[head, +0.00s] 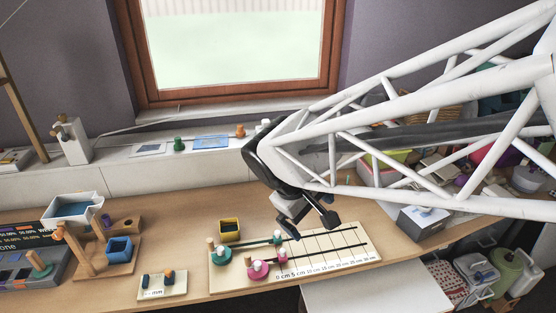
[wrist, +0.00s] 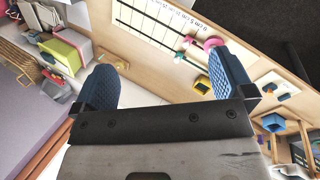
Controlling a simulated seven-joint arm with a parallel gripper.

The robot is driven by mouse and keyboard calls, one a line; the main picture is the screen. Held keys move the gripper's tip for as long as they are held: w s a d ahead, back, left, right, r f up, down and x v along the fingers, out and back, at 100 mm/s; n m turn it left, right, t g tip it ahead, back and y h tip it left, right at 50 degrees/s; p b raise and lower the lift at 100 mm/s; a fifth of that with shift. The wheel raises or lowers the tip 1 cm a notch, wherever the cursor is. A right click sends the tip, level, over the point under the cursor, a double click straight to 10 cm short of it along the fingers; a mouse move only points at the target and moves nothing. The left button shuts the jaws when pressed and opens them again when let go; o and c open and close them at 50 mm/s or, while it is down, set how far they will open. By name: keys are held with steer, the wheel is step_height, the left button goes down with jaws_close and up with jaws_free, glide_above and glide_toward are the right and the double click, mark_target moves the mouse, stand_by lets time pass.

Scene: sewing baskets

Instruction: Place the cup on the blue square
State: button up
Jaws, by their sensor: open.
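Two small square cup-like containers are on the desk, and I cannot tell which one is the cup. One is yellow with a dark inside (head: 229,236), behind the ruler board; it also shows in the wrist view (wrist: 200,88). The other is blue (head: 119,250), on a wooden base at the left, also seen in the wrist view (wrist: 273,125). A flat blue square (head: 211,142) lies on the ledge under the window. My gripper (head: 311,222) is open and empty above the ruler board, right of the yellow container. Its blue fingers (wrist: 165,82) are spread apart.
The ruler board (head: 345,262) carries teal and pink pegged pieces. A green piece (head: 179,144) and an orange piece (head: 240,131) stand beside the blue square. A white tray (head: 87,213) and a wooden stand are at left. A grey box (head: 422,222) stands at right.

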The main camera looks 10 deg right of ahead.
steer(key=s+d+r+m+t+y, duration=0.1)
steer(key=s+r+m+y, duration=0.2)
steer(key=s+m, duration=0.3)
steer(key=shift+s+d+t+y, duration=0.35)
steer(key=shift+s+y, duration=0.35)
steer(key=shift+s, duration=1.2)
